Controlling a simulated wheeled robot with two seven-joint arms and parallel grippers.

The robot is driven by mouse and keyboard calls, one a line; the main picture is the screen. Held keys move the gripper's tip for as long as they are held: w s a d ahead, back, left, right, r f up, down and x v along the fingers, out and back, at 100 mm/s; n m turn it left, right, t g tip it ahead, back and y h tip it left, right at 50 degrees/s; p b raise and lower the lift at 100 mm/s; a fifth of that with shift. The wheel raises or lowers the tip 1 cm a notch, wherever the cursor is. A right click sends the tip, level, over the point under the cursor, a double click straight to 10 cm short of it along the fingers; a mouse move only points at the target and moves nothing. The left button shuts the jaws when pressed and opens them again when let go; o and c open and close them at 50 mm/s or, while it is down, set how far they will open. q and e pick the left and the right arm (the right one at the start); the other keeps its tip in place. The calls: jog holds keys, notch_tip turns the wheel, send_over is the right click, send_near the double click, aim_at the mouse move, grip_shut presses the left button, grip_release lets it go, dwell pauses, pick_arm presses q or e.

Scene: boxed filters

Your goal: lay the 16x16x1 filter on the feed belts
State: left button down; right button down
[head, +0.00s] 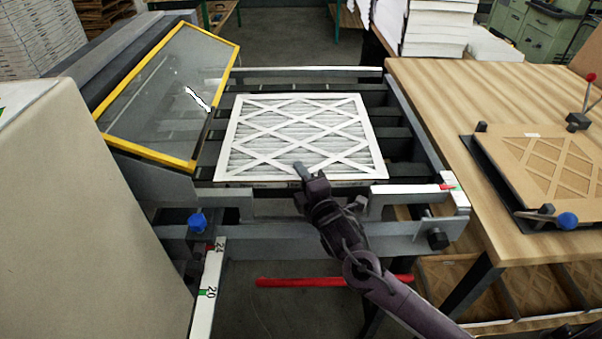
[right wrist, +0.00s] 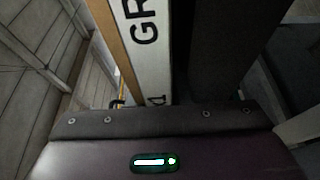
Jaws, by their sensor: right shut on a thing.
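The filter (head: 300,137) is a square white-framed pleated panel with a diagonal lattice. It lies flat over the dark feed belts (head: 397,147), between the yellow-framed guard and the right side rail. My right gripper (head: 308,175) is at the filter's near edge and is shut on it. In the right wrist view the filter's edge (right wrist: 150,45) shows as a white band with printed black letters, running up from the gripper. The fingertips are hidden in that view. My left gripper is not in either view.
A tilted clear guard with a yellow frame (head: 178,150) stands left of the belts. A front rail (head: 290,198) with a blue knob (head: 197,222) crosses below the filter. A wooden table (head: 450,95) at right holds a cardboard lattice piece (head: 540,165) in a clamp fixture.

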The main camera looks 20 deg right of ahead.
jog(key=shift+f, duration=0.2)
jog(key=c, duration=1.6)
grip_release()
jog(key=shift+f, duration=0.2)
jog(key=shift+a, duration=0.1)
